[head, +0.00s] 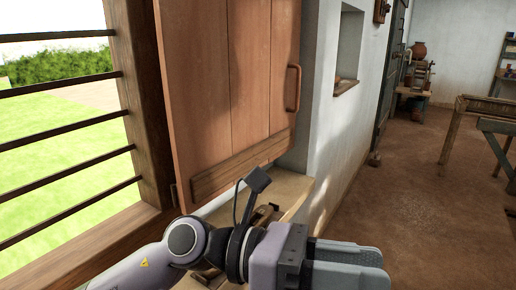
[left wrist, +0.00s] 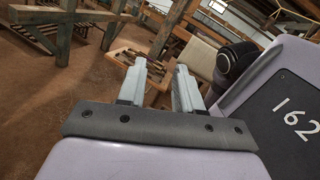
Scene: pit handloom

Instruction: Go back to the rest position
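My left gripper (head: 365,266) is at the bottom of the head view, in front of the window ledge and above the floor, with its fingers pointing right. In the left wrist view its two grey fingers (left wrist: 161,72) stand apart with a gap between them and nothing held. The forearm comes in from the lower left, near the window sill. My right gripper is in neither view.
A wooden shutter (head: 225,80) with a handle (head: 293,88) stands beside the barred window (head: 60,120), close to my left arm. A ledge (head: 290,190) lies below it. Brown floor (head: 420,210) is open to the right, before a wooden frame (head: 485,108). Timber posts (left wrist: 60,35) show in the wrist view.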

